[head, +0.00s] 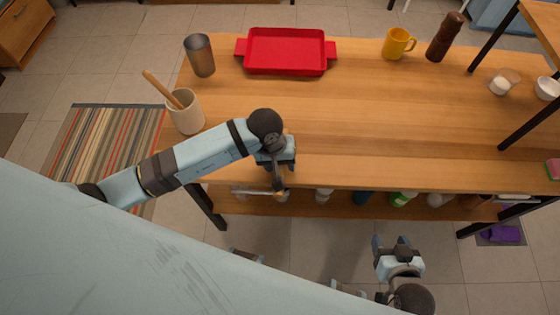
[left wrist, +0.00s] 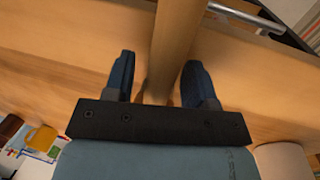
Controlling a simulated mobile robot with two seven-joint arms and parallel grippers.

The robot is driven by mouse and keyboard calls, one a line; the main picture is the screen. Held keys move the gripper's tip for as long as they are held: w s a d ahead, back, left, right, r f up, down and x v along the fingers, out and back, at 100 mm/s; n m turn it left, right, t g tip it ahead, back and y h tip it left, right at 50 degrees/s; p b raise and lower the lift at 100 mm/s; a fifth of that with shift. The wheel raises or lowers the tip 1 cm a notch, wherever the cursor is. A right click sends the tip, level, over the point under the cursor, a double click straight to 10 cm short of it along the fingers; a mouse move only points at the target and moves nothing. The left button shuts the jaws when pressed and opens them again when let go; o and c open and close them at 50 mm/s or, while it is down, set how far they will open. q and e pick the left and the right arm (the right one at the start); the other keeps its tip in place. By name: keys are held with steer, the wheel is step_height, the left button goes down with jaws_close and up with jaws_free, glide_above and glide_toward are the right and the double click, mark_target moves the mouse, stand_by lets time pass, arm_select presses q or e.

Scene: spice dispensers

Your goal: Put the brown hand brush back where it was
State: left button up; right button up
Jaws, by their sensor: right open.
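The long brown handle I take for the hand brush (left wrist: 176,35) runs between the two blue fingers of my left gripper (left wrist: 158,80) in the left wrist view. In the head view my left gripper (head: 278,182) points down at the front edge of the wooden table (head: 400,130). Only a small orange-brown bit of the brush (head: 279,194) shows at its fingertips there. The bristles are hidden. My right gripper (head: 392,243) is open and empty, low in front of the table.
A beige crock (head: 187,115) with a wooden utensil and a metal cup (head: 200,56) stand at the table's left. A red tray (head: 286,52), yellow mug (head: 397,44) and brown grinder (head: 445,38) stand at the back. Bottles stand on the lower shelf. The table's middle is clear.

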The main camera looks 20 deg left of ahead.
arm_select(q)
steer(key=shift+r, duration=0.2)
step_height(320, 180, up, 12)
steer(key=a, duration=0.2)
steer(key=shift+s+a+f, duration=0.15)
steer(key=shift+a, duration=0.05)
stand_by(0.5)
